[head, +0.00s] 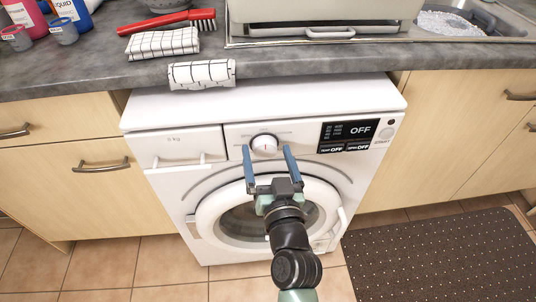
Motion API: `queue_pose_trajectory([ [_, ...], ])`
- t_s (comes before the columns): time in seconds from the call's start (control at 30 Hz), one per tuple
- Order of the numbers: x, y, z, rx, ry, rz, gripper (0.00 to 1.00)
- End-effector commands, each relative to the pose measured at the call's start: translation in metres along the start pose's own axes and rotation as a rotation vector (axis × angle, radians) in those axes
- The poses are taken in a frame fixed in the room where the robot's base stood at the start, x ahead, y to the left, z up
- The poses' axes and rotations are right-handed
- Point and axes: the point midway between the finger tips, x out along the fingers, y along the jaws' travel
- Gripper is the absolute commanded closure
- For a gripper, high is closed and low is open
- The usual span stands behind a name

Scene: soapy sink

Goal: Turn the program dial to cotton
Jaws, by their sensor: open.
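The white program dial (264,144) is a round knob on the front panel of the washing machine (170,150), left of the black display (347,135). The display reads OFF. My gripper (268,150) is open, with its two blue fingers pointing up at the panel. One finger stands left of the dial and the other right of it, with gaps on both sides. I cannot tell whether the fingertips reach the depth of the knob. The markings around the dial are too small to read.
A dark counter (90,75) runs above the machine, with a checked cloth (202,74) hanging over its edge and a red brush (170,22) on it. The detergent drawer (180,147) is shut. A dark mat (440,256) lies on the floor at the right.

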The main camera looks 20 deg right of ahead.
Motion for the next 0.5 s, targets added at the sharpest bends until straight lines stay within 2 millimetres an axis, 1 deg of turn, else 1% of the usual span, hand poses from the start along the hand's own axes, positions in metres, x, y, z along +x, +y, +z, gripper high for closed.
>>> queue_pose_trajectory([
  [0.1, -0.0002, 0.0000, 0.0002, 0.000, 0.000, 0.000, 0.06],
  [0.13, -0.0002, 0.0000, 0.0002, 0.000, 0.000, 0.000, 0.10],
  [0.27, -0.0003, -0.0001, 0.0002, 0.000, 0.000, 0.000, 0.33],
  [0.3, -0.0003, 0.0000, 0.0002, 0.000, 0.000, 0.000, 0.40],
  [0.37, -0.0004, -0.0001, 0.0002, 0.000, 0.000, 0.000, 0.51],
  [0.4, -0.0004, 0.0000, 0.0002, 0.000, 0.000, 0.000, 0.58],
  [0.47, -0.0004, -0.0001, 0.0002, 0.000, 0.000, 0.000, 0.69],
  [0.5, -0.0004, -0.0001, 0.0002, 0.000, 0.000, 0.000, 0.76],
])
